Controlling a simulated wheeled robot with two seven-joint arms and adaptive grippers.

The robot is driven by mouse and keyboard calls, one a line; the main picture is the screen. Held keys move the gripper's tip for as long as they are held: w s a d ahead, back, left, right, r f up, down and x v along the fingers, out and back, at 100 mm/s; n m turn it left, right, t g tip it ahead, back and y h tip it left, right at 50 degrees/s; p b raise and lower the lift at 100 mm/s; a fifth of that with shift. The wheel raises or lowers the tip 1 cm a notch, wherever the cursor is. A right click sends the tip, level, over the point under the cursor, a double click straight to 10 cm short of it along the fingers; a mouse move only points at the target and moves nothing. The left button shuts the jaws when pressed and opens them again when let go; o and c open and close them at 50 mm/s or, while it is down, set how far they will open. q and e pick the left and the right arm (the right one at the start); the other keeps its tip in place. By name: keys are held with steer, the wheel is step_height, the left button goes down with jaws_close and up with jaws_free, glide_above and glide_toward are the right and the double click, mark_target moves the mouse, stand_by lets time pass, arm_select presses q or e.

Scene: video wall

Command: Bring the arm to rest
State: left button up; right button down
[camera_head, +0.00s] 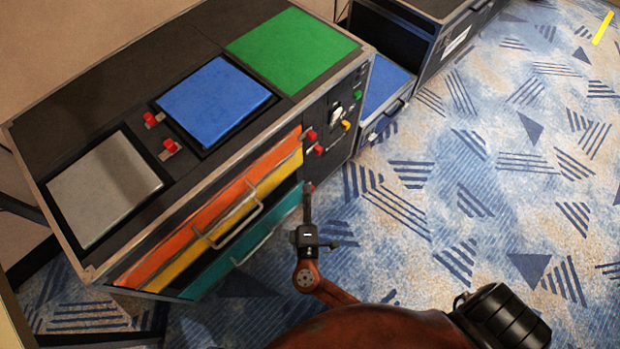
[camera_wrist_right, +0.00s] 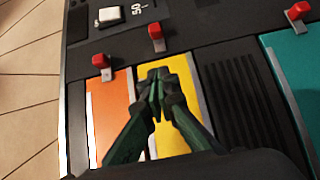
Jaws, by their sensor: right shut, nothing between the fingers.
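My right gripper (camera_head: 307,194) is in front of the right end of the drawers on the dark cabinet (camera_head: 90,120). Its fingers are shut and empty. In the right wrist view the closed fingertips (camera_wrist_right: 157,88) show over the yellow drawer front (camera_wrist_right: 170,75), close to the orange drawer front (camera_wrist_right: 108,115). I cannot tell whether they touch it. The rust-coloured arm behind it comes in from the bottom of the head view. My left gripper does not show.
The cabinet top holds grey (camera_head: 105,190), blue (camera_head: 213,101) and green (camera_head: 293,50) panels. Orange, yellow and teal (camera_head: 240,250) drawers with bar handles face me. Red knobs (camera_head: 310,135) sit at the cabinet's right end. Blue patterned carpet (camera_head: 480,190) lies clear to the right.

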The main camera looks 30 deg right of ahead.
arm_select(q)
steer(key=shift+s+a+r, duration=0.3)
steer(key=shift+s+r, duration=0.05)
arm_select(e)
steer(key=shift+s+a, duration=0.35)
steer(key=shift+s, duration=0.25)
